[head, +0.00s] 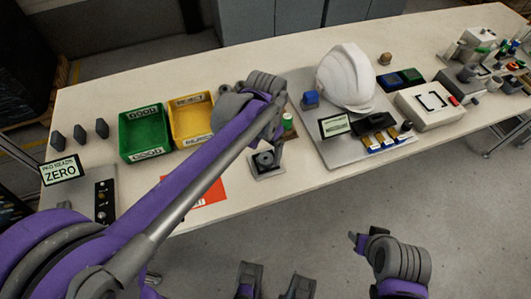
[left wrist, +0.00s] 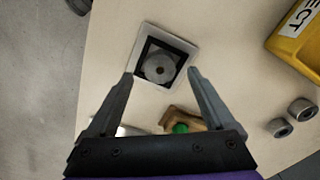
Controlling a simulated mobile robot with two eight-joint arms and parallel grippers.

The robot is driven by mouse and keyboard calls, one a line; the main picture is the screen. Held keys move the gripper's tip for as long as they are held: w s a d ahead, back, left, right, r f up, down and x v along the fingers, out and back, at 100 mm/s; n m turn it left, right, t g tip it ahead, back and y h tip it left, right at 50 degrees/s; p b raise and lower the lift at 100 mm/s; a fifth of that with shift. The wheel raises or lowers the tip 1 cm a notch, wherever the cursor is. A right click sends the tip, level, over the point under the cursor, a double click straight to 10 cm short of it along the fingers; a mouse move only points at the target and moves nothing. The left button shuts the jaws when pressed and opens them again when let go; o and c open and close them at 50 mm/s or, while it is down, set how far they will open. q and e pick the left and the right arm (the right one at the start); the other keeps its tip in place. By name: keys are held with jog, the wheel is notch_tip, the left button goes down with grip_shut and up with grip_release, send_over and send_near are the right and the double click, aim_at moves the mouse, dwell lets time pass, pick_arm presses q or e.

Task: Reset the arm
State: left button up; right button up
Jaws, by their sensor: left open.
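My left arm reaches across the table from the lower left of the head view. Its gripper (head: 278,145) points down above a small square plate with a dark round piece (head: 265,160). In the left wrist view the left gripper (left wrist: 161,75) is open, its two fingers apart with nothing between them. The square plate (left wrist: 183,43) with a grey disc lies below and beyond the fingertips. My right arm's end, with what seems to be the right gripper (head: 358,242), is low at the right, off the table's front edge; its jaw opening is unclear.
A white helmet shell (head: 345,75) stands on a grey board (head: 335,152). Green (head: 143,130) and yellow (head: 189,118) bins stand left of my left wrist. A red sheet (head: 208,193) lies partly under the arm. A white device (head: 428,105) and small parts fill the right side.

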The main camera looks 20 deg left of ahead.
pick_arm(q)
notch_tip(320, 180, up, 8)
jog(key=p, duration=0.1)
jog(key=s+a+f+n+t+p, duration=0.1)
jog(key=s+a+n+t+p, duration=0.1)
jog(key=s, duration=0.5)
jog(key=s+a+f+n+t+p, duration=0.1)
jog(key=s+a+n+t+p, duration=0.2)
jog(key=s, duration=0.4)
jog(key=shift+a+f+p, duration=0.25)
jog(key=shift+a+p, duration=0.55)
jog(key=shift+p, duration=0.4)
